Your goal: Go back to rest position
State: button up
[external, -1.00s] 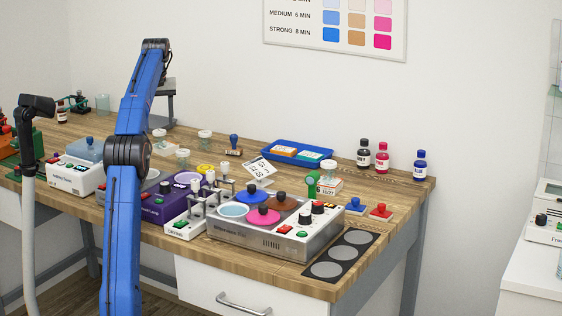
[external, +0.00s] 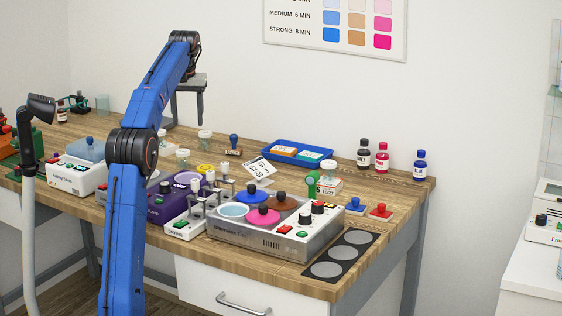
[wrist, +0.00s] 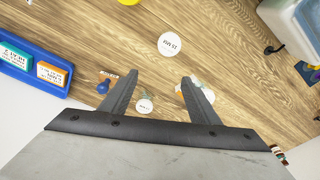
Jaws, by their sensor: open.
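My blue arm rises from the bottom left of the external view and leans right over the bench (external: 270,168). My grey gripper (external: 188,114) hangs at its end above the back of the bench, fingers pointing down. In the wrist view my gripper (wrist: 160,77) has its two dark fingers spread apart, with nothing held between them. A white-lidded jar (wrist: 145,106) shows far below, seen between the fingers. Another pale jar (wrist: 206,93) is partly hidden by the right finger.
A blue tray (external: 264,150) with small boxes stands at the back, right of my gripper. Three bottles (external: 382,157) stand at the back right. A metal unit with coloured lids (external: 256,243) is in front. A blue-handled stamp (external: 234,143) stands near the tray.

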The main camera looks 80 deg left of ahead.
jog(key=w+d+r+m, duration=0.1)
jog(key=w+d+m, duration=0.15)
jog(key=d, duration=0.35)
jog(key=w+d+r+m, duration=0.1)
jog(key=w+d+r, duration=0.15)
jog(key=d, duration=0.35)
jog(key=d+f+m+t, duration=0.25)
jog(key=d+m, duration=0.55)
jog(key=d, duration=2.4)
jog(key=s+d+f+m+t, duration=0.1)
jog(key=s+d+f+m, duration=0.3)
jog(key=s+d+f, duration=0.4)
jog(key=s+d+f+m, duration=0.4)
jog(key=s+d+f, duration=0.2)
jog(key=d, duration=0.5)
jog(key=d+f+n+h, duration=0.1)
jog(key=d+f+n, duration=0.1)
jog(key=f, duration=0.6)
jog(key=d+f+n, duration=0.2)
jog(key=f+n, duration=0.1)
jog(key=f, duration=0.5)
jog(key=shift+d+t+h, duration=0.35)
jog(key=shift+t+h, duration=0.05)
jog(key=shift+t, duration=0.05)
jog(key=shift+o, duration=0.4)
jog(key=shift+r+n, duration=0.15)
jog(key=shift+n, duration=0.1)
